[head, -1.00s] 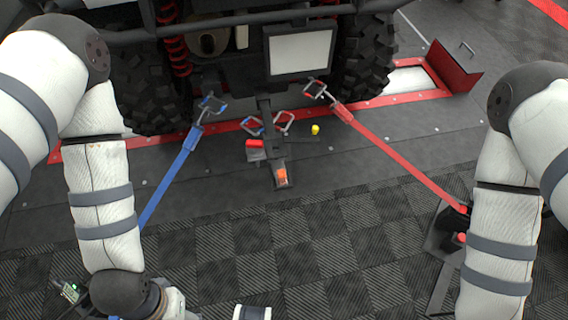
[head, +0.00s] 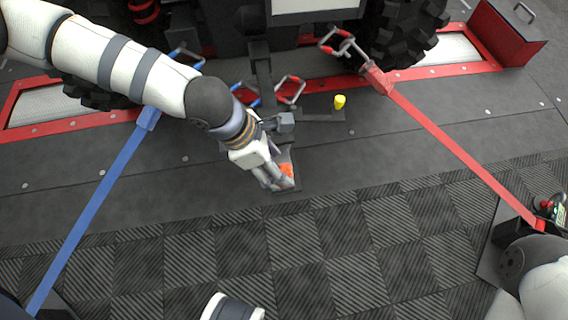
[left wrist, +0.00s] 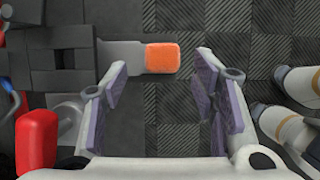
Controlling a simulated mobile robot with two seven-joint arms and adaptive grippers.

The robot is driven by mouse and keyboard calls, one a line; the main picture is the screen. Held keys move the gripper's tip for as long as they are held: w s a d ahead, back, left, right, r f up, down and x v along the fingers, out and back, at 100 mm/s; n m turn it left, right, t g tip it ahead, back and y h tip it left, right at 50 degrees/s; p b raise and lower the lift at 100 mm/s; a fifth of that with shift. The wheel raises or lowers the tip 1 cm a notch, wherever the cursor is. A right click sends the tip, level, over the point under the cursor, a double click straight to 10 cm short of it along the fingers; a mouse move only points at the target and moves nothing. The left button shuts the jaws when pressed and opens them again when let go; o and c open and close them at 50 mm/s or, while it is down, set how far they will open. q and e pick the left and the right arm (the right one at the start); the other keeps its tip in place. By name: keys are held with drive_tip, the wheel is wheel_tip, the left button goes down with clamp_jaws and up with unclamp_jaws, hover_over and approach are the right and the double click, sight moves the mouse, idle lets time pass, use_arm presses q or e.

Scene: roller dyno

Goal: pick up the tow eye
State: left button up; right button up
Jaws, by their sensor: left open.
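No ring-shaped tow eye can be made out for certain. A grey bar with an orange block (head: 287,170) at its near end lies on the dark floor plate below the vehicle. In the left wrist view the orange block (left wrist: 161,57) shows just past the fingertips, between the two fingers. My left gripper (head: 280,182) is open, pointing down at the orange end, and partly covers it in the head view. No contact can be made out. A red rounded piece (left wrist: 37,143) lies left of the fingers in the left wrist view. My right gripper is out of view.
A blue strap (head: 95,205) and a red strap (head: 440,135) run from hooks at the vehicle to the floor. A yellow piece (head: 340,102) stands right of the bar. A tyre (head: 405,30) and red-edged rollers bound the back. Checkered floor (head: 360,240) in front is clear.

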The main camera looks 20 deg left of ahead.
sight(282, 169)
use_arm(q)
drive_tip(key=b+x, duration=0.2)
drive_tip(key=x, duration=0.3)
drive_tip(key=shift+s+d, duration=0.1)
drive_tip(key=shift+d, duration=0.05)
drive_tip(key=shift+r, duration=0.25)
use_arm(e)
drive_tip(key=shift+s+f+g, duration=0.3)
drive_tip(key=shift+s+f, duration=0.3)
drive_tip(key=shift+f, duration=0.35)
use_arm(q)
clamp_jaws()
